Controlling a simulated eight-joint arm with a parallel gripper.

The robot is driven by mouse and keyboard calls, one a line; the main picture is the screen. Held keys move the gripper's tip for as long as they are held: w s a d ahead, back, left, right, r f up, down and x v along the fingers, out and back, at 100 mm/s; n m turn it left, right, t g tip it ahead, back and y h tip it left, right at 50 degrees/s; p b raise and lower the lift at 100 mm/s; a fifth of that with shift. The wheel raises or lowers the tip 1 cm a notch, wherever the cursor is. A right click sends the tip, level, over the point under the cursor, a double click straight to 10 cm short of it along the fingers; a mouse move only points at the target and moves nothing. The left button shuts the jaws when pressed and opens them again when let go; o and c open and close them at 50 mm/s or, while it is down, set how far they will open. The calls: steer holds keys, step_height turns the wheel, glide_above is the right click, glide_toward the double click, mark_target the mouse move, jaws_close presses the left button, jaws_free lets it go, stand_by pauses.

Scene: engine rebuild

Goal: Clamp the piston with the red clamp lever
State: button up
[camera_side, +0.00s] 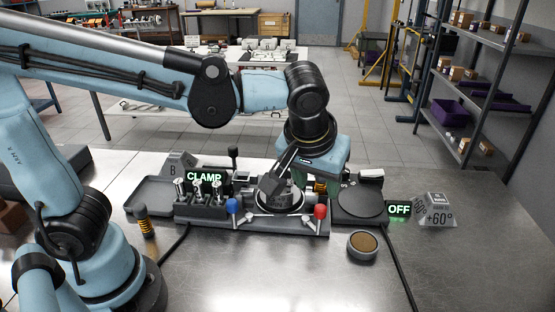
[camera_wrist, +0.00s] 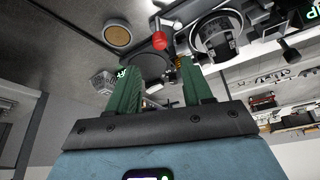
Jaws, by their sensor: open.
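The piston (camera_side: 282,194) is a dark metal cylinder seated in a round ring on the fixture (camera_side: 262,226); it also shows inside the ring in the wrist view (camera_wrist: 221,45). The red clamp lever (camera_side: 320,212) has a red ball knob at the fixture's right front, and its knob shows just beyond my fingers in the wrist view (camera_wrist: 159,41). A blue-knobbed lever (camera_side: 232,207) is at the left front. My gripper (camera_wrist: 160,80) is open and empty.
Metal parts stand in a rack (camera_side: 203,208) beside a lit CLAMP sign (camera_side: 204,177). A tray (camera_side: 150,196) and spring part (camera_side: 146,222) are at left. A round plate (camera_side: 358,203), OFF sign (camera_side: 399,209) and brown-topped disc (camera_side: 362,246) are at right. The front bench is mostly clear.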

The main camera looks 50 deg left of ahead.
mark_target(320, 208)
steer(key=x, duration=0.9)
steer(key=shift+c, duration=0.4)
jaws_close()
